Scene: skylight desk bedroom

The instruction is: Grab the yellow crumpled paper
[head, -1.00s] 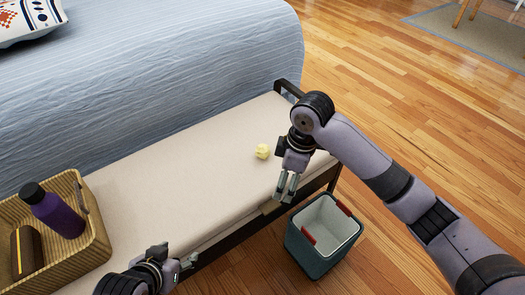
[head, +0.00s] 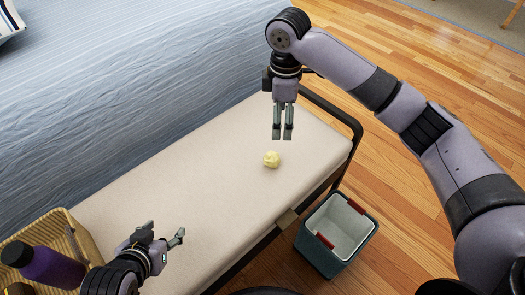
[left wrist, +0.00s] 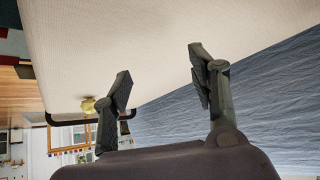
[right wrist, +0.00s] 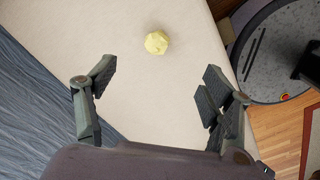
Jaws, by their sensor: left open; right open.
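The yellow crumpled paper (head: 271,159) lies on the beige bench cushion (head: 210,180), toward its right end. In the right wrist view the paper (right wrist: 157,42) sits beyond the open fingers, roughly midway between them. My right gripper (head: 283,137) is open and empty, above the cushion and just behind the paper, apart from it. My left gripper (head: 163,236) is open and empty over the front left part of the bench. In the left wrist view the paper (left wrist: 88,105) shows small, partly behind a finger of the left gripper (left wrist: 160,75).
A teal bin (head: 325,258) with a white inside and red handles stands on the wooden floor in front of the bench. A wicker basket (head: 80,222) with a purple bottle (head: 50,266) is at the bench's left end. The bed (head: 120,90) borders the back.

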